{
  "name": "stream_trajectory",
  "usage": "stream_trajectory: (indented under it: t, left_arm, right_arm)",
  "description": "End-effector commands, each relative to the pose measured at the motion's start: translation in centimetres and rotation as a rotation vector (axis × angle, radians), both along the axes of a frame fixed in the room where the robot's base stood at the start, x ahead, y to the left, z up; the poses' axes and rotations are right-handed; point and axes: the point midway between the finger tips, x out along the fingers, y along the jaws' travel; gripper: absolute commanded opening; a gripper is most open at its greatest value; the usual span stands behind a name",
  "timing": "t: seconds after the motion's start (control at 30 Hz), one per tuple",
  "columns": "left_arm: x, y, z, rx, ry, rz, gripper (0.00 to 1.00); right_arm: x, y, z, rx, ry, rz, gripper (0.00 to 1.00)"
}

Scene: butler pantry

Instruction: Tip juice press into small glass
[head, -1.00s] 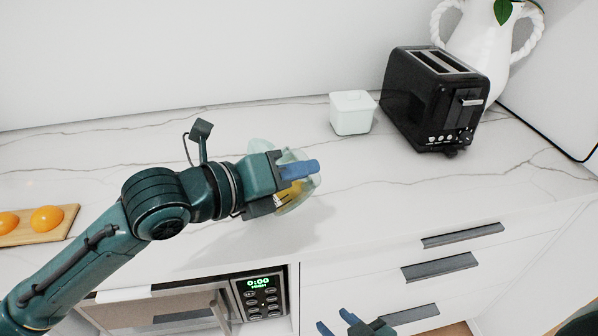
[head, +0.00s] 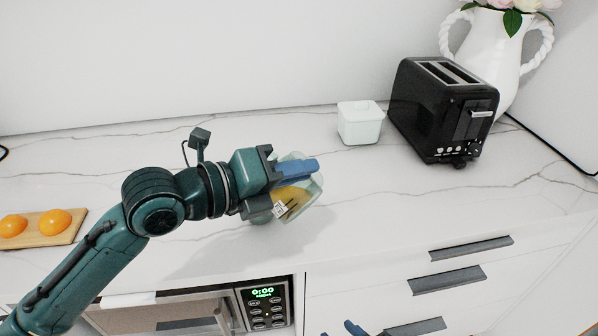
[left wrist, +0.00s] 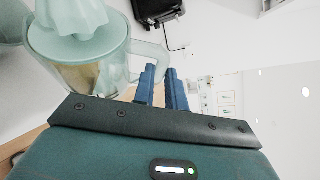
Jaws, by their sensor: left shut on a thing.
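My left gripper (head: 292,178) is shut on the handle of the juice press (head: 312,200), a clear pale-green jug with yellow juice inside. The press is held tilted above the counter in the head view, partly hidden by the gripper. In the left wrist view its ribbed pale-green top and jug (left wrist: 92,72) stand left of the blue fingers, with the handle between them. A rounded greenish piece shows just below the gripper in the head view; I cannot tell whether it is the small glass. My right gripper (head: 340,331) barely shows at the bottom edge, its blue fingertips apart.
A black toaster (head: 442,110), white lidded box (head: 360,123) and white vase (head: 490,50) stand at the back right. A wooden board (head: 68,232) with oranges lies at left. A microwave (head: 180,309) and drawers are below. The marble counter right of the press is clear.

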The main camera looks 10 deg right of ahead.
Motion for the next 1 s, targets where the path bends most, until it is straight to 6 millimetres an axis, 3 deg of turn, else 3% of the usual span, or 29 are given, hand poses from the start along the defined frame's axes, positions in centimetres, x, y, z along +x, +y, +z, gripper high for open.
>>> stream_trajectory:
  t: [1.0]
  left_arm:
    - [0.78, 0.72, 1.14, -0.079, 0.078, 0.000, 0.00]
  right_arm:
    - [-0.10, -0.01, 0.14, -0.010, 0.004, 0.003, 0.39]
